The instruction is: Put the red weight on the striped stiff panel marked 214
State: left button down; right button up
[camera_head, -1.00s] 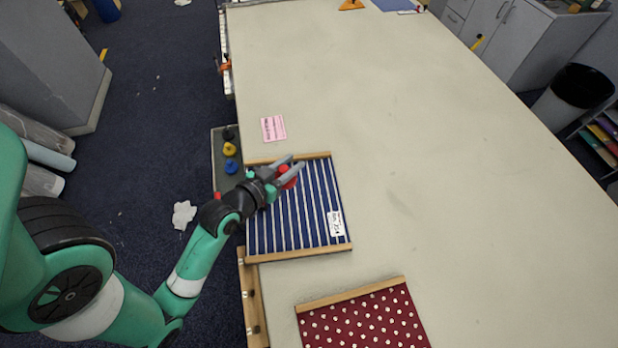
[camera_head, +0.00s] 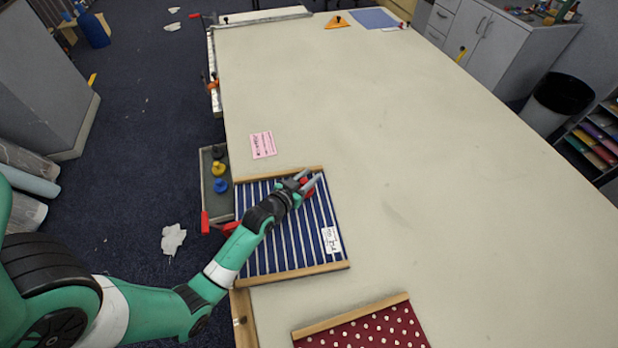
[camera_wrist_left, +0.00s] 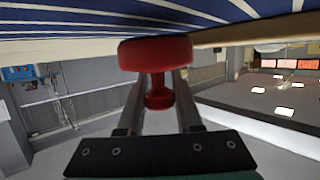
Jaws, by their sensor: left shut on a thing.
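The striped panel (camera_head: 285,245) is dark blue with white stripes and wooden bars at two ends. It lies on the table's left part and bears a white label (camera_head: 331,240), whose print is too small to read. My left gripper (camera_head: 305,183) is over the panel's far right part, shut on the red weight (camera_head: 310,188). In the left wrist view, the red weight (camera_wrist_left: 156,55) has its knob between the fingers and its broad disc towards the striped panel (camera_wrist_left: 110,15). I cannot tell whether the disc touches the panel. My right gripper is not in view.
A tray (camera_head: 210,205) at the table's left edge holds black, yellow and blue weights (camera_head: 221,185). A pink card (camera_head: 263,144) lies beyond the panel. A dark red dotted panel (camera_head: 370,330) lies nearer. The table's middle and right are clear.

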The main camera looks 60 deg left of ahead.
pick_arm(q)
jog(key=shift+r, duration=0.15)
jog(key=shift+s+f+b, duration=0.1)
jog(key=shift+f+b, duration=0.4)
jog(key=shift+f, duration=0.3)
jog(key=c, duration=0.6)
grip_release()
jog(key=shift+f, duration=0.25)
jog(key=shift+r+p, duration=0.7)
jog(key=shift+r, duration=0.2)
jog(key=p+v, duration=0.1)
jog(key=v, duration=1.1)
jog(key=shift+r, duration=0.1)
